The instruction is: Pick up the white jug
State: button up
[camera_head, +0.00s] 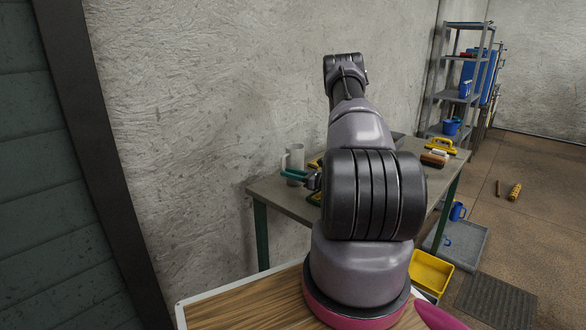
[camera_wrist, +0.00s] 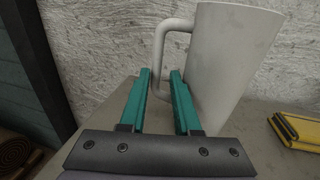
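The white jug (camera_head: 297,158) stands upright at the left end of the grey table. In the wrist view the jug (camera_wrist: 232,55) fills the upper right, with its handle (camera_wrist: 161,55) on the left side. My gripper (camera_wrist: 160,73) has two teal fingers, apart, with a gap between them. The handle's lower left part shows between the fingertips; I cannot tell whether they touch it. The right finger is close to the jug's wall. In the head view my gripper (camera_head: 290,173) is at the jug, and my arm hides part of the table.
The grey table (camera_head: 280,201) stands against a rough wall. A yellow and black item (camera_wrist: 298,130) lies right of the jug. A yellow-handled tool (camera_head: 441,145) and a brown brush (camera_head: 434,159) lie at the table's far end. A yellow tray (camera_head: 430,273) is on the floor.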

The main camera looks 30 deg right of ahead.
jog(key=x, duration=0.5)
jog(key=shift+s+a+r, duration=0.1)
jog(key=shift+a+r, duration=0.05)
jog(key=shift+a, duration=0.05)
jog(key=shift+w+a, duration=0.2)
jog(key=shift+w, duration=0.25)
grip_shut()
dwell(0.9)
